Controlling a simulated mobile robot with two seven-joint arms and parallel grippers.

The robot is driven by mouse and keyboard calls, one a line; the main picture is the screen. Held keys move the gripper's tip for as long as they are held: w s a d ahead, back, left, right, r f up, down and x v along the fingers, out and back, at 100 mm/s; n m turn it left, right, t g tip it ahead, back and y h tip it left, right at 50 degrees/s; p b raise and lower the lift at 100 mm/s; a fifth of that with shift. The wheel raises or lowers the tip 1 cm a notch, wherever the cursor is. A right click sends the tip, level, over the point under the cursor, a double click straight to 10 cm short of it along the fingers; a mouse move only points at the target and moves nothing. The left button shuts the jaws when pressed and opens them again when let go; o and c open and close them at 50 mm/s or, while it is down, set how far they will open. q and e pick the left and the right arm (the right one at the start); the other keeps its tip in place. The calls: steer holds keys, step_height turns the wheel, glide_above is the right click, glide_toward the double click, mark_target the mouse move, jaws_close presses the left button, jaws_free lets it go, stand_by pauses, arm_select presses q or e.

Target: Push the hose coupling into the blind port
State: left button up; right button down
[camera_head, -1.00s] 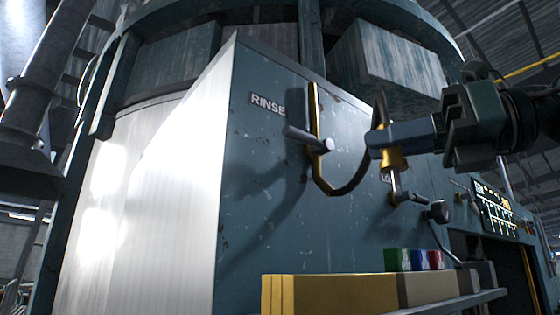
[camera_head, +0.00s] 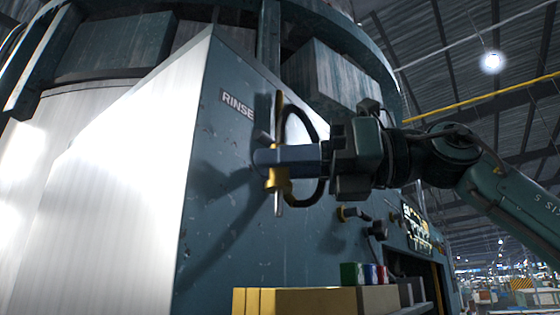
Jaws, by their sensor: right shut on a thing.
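My right gripper (camera_head: 262,160) comes in from the right with blue-grey fingers. It is shut on the brass hose coupling (camera_head: 279,180), which shows above and below the fingers with a pale tip pointing down. A black hose (camera_head: 303,111) loops up behind the gripper. The gripper is in front of the blue panel, below the RINSE label (camera_head: 237,102). A grey cylinder (camera_head: 262,136) under that label is partly hidden by my fingers. I cannot make out the blind port's opening. My left gripper is not in view.
A brass fitting (camera_head: 350,213) and a black knob (camera_head: 378,230) stick out of the panel to the lower right. A ledge below carries yellow blocks (camera_head: 300,301) and small green, blue and red boxes (camera_head: 367,273). A grey box (camera_head: 340,72) overhangs above.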

mark_target(285, 190)
steer(key=shift+d, duration=0.1)
steer(key=shift+f, duration=0.15)
steer(key=shift+d+f+b, duration=0.1)
steer(key=shift+f+b, duration=0.55)
step_height(285, 190, down, 3)
steer(key=shift+r+b, duration=0.2)
steer(key=shift+b, duration=0.85)
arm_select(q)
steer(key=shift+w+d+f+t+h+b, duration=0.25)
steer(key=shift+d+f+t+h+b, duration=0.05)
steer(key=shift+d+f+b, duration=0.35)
arm_select(e)
steer(key=shift+f, duration=0.85)
arm_select(q)
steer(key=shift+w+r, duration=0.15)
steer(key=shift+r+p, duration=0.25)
steer(key=shift+p, duration=0.05)
